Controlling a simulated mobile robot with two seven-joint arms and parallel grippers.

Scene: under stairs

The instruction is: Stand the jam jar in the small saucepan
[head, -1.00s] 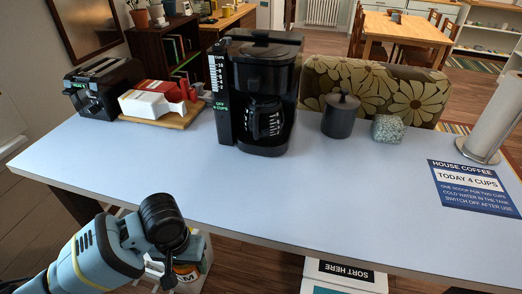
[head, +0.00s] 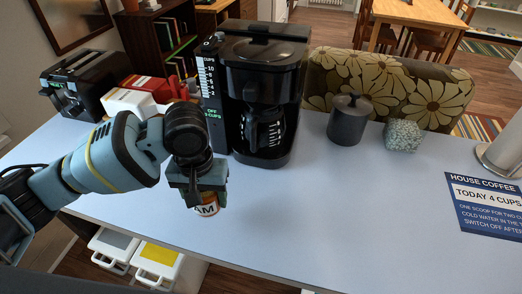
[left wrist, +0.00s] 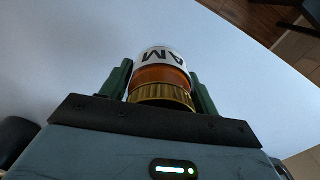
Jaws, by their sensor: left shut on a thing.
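The jam jar (head: 207,209) has a white label with dark letters, an orange band and a gold lid. My left gripper (head: 198,195) is shut on it, and hides most of it in the head view. In the left wrist view the jar (left wrist: 160,76) sits between the two green fingers, lid end towards the camera. The jar is over the near left part of the pale blue table; I cannot tell whether it touches the top. I see no small saucepan in these views. My right gripper is not in view.
A black coffee maker (head: 255,95) stands just behind the gripper. A toaster (head: 75,83) and a white and red item (head: 130,103) are at the left. A dark lidded canister (head: 349,120) and a speckled block (head: 402,136) stand right. The table's front right (head: 360,220) is clear.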

